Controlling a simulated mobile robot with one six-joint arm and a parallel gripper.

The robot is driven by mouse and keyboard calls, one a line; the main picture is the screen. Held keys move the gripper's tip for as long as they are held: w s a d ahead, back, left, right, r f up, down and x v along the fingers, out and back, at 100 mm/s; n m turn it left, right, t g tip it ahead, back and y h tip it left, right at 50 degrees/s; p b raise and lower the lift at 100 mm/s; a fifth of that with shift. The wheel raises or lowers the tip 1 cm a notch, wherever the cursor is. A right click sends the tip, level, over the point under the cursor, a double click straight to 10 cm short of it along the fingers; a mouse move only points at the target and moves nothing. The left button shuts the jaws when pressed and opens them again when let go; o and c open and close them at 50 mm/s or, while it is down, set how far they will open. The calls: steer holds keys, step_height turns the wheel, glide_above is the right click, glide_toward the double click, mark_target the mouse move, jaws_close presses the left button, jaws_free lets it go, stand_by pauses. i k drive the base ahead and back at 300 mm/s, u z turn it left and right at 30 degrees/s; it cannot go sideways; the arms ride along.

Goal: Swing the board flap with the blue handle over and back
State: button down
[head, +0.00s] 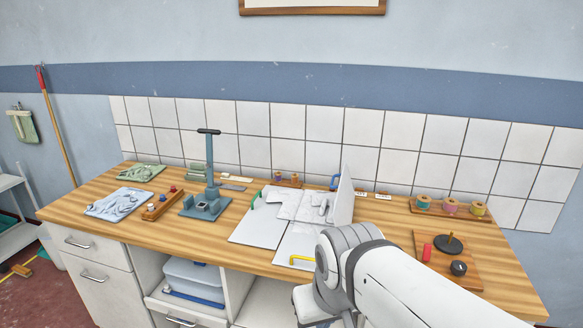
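The white folding board (262,228) lies on the wooden worktop, with a white garment (298,205) spread over it. The board flap with the blue handle (345,198) stands raised at the right side of the board, seen nearly edge-on. Its blue handle (334,183) shows just left of the flap's upper part. My white arm comes in from the lower right and covers the front right of the board. I cannot make out my gripper's fingertips, so whether it touches the flap is hidden.
The board has a green handle (256,197) at left and a yellow handle (301,260) in front. A blue-grey press stand (209,165) is to the left. Thread spools (450,206) and a small board with a black disc (448,245) are to the right.

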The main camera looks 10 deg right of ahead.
mark_target(341, 215)
steer(key=z, duration=0.1)
steer(key=i, duration=1.05)
steer(key=z, duration=0.5)
